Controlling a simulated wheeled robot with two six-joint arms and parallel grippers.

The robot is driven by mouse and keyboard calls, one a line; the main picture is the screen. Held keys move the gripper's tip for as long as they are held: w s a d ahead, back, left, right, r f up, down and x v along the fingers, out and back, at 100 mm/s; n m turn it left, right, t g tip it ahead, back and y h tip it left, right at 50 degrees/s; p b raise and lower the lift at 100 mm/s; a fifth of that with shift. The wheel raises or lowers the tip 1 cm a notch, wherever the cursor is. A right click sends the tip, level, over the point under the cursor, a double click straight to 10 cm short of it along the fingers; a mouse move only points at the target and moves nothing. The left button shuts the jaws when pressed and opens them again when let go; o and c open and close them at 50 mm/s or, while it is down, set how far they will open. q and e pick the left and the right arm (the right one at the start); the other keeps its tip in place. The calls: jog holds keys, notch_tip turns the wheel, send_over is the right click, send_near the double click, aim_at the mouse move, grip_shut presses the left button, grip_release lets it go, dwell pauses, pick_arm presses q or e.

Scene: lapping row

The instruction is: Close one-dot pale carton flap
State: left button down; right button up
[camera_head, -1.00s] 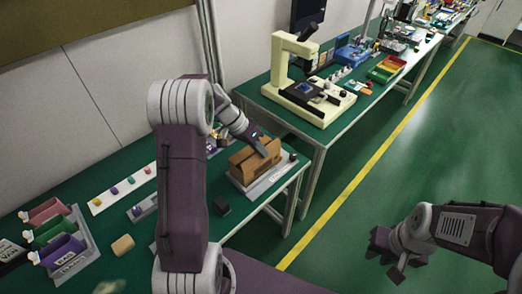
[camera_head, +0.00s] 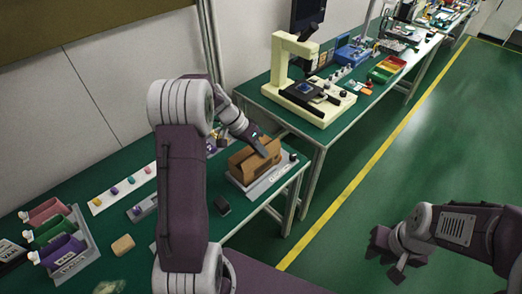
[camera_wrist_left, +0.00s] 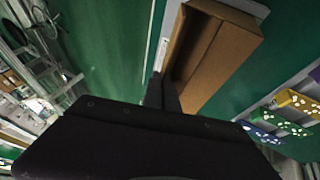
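A brown carton (camera_head: 250,166) stands in a pale grey tray (camera_head: 268,182) at the right end of the near bench. No dot shows on its visible faces. In the left wrist view the carton (camera_wrist_left: 222,52) looks open on top, with a shadowed inside and a long brown panel beside it. My left gripper (camera_head: 262,150) is at the carton's top edge, pointing down. In the left wrist view its dark fingers (camera_wrist_left: 163,92) are together next to the carton's near end; touching is unclear. My right gripper (camera_head: 386,254) is open and empty over the green floor at right.
A dark block (camera_head: 222,206) and a tan block (camera_head: 122,245) lie on the near bench. Coloured bins (camera_head: 55,238) and a white strip with coloured pieces (camera_head: 122,188) are at left. A cream microscope-like stand (camera_head: 300,92) is on the farther bench. Floor at right is clear.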

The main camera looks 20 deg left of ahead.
pick_arm(q)
jog(key=shift+w+a+f+n+g+h+p, duration=0.1)
jog(key=shift+a+f+n+g+h+p, duration=0.2)
jog(key=shift+h, duration=0.75)
jog(key=shift+w+a+f+n+g+h+p, duration=0.15)
jog(key=shift+a+g+h, duration=0.15)
jog(key=shift+h, duration=0.7)
jog(key=shift+w+a+f+n+g+h+p, duration=0.1)
jog(key=shift+a+f+n+g+h+p, duration=0.25)
jog(key=shift+h, duration=0.7)
jog(key=shift+r, duration=0.1)
jog(key=shift+d, duration=0.1)
jog(key=c, duration=1.6)
grip_release()
jog(key=shift+c, duration=0.2)
jog(key=shift+r, duration=0.1)
